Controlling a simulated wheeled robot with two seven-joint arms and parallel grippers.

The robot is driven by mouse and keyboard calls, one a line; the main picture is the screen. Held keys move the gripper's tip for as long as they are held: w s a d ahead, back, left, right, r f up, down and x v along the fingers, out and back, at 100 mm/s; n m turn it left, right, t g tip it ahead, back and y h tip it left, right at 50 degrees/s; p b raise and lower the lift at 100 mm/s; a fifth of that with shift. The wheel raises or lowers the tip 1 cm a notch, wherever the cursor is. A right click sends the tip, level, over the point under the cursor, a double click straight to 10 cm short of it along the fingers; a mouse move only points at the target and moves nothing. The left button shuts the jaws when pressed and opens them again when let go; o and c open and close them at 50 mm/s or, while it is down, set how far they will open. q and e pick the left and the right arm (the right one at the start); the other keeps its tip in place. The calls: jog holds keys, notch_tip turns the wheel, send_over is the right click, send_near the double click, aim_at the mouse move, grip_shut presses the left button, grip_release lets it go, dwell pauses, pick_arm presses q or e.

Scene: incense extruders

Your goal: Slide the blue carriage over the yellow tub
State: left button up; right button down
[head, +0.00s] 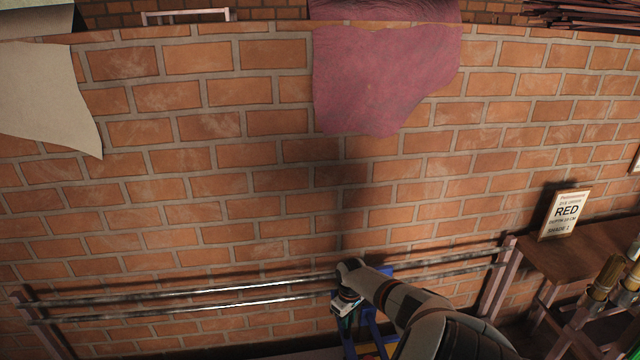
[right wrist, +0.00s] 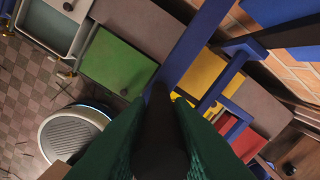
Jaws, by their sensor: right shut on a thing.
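The blue carriage (head: 374,328) hangs at the two metal rails in the head view, partly hidden by my right arm. In the right wrist view its blue bars (right wrist: 195,45) cross the picture, one between the green and yellow tubs, others over the yellow and red side. The yellow tub (right wrist: 203,72) lies partly behind these bars. My right gripper (head: 345,302) is at the carriage. Its green fingers (right wrist: 160,108) are shut on a dark part between them, seemingly the carriage's handle. My left gripper is not in view.
A green tub (right wrist: 118,62) is left of the yellow one in the wrist view, and a red tub (right wrist: 247,142) is right. The rails (head: 200,306) run along the brick wall to a post (head: 497,277).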

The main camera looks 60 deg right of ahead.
jog(key=s+d+b, duration=0.1)
jog(key=s+d, duration=0.4)
jog(key=s, duration=0.1)
jog(key=shift+d, duration=0.35)
jog(key=c, duration=1.3)
grip_release()
notch_tip(320, 180, up, 12)
jog(key=p, duration=0.3)
